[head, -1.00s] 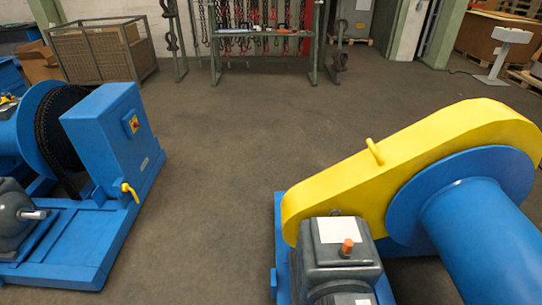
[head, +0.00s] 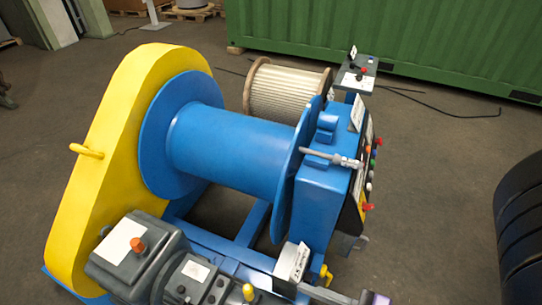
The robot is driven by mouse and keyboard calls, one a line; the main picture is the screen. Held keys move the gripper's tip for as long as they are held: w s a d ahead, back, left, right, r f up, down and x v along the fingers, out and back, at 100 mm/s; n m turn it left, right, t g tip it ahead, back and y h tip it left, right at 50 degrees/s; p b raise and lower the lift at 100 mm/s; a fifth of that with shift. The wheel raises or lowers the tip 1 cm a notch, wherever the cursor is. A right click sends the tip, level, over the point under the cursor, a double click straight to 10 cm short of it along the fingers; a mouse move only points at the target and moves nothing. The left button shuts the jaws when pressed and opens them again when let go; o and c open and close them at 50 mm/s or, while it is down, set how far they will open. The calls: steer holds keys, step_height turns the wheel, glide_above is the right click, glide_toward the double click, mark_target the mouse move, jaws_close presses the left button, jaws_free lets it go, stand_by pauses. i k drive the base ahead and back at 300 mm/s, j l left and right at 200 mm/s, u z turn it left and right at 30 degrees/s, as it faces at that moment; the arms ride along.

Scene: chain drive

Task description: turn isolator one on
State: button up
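No switch here can be read as isolator one. A blue winch (head: 235,150) with a yellow chain guard (head: 110,130) fills the middle of the head view. On the right side of its blue end housing (head: 318,205) is a control panel (head: 358,203), seen nearly edge-on, with several coloured knobs. A red knob (head: 368,207) with some yellow by it sits at the panel's lower end. Its setting cannot be told. My gripper is not seen.
A grey gearbox (head: 135,250) with an orange cap is at the front. A small control stand (head: 355,72) and a rope reel (head: 285,92) stand behind the winch. A green container (head: 420,45) is at the back.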

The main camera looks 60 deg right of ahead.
mark_target(369, 206)
steer(key=k+z, duration=0.25)
steer(key=z, duration=0.2)
steer(key=k+l+z, duration=0.15)
steer(key=z, duration=0.25)
steer(key=k+l+z, duration=0.2)
steer(key=k+z, duration=0.25)
steer(key=i, duration=0.1)
